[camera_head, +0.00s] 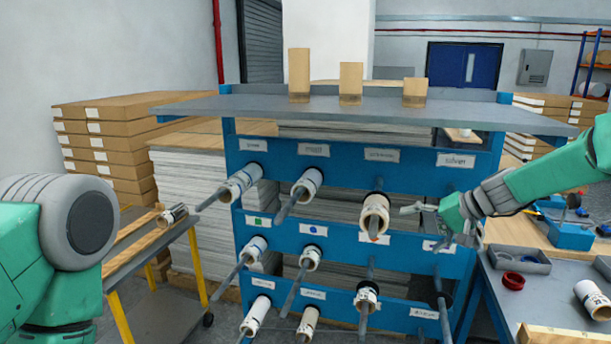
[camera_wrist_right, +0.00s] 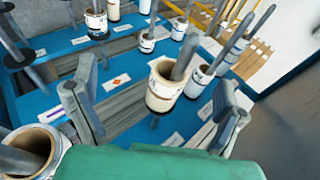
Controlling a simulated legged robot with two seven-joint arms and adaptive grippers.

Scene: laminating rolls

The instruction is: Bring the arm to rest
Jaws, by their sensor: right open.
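My right gripper (camera_head: 428,219) is in front of the right part of the blue rack (camera_head: 345,228), just right of a cream roll (camera_head: 375,213) on a grey peg. The gripper is open. In the right wrist view, the two fingers of my right gripper (camera_wrist_right: 158,112) stand apart, with a white roll (camera_wrist_right: 167,86) on its peg showing beyond and between them. I cannot tell any contact with it. My left arm shows at the left edge of the head view, but its gripper is out of view.
Other rolls (camera_head: 240,182) sit on pegs that stick out from the rack. A side table (camera_head: 555,300) at right holds a red ring (camera_head: 513,281) and another roll (camera_head: 594,299).

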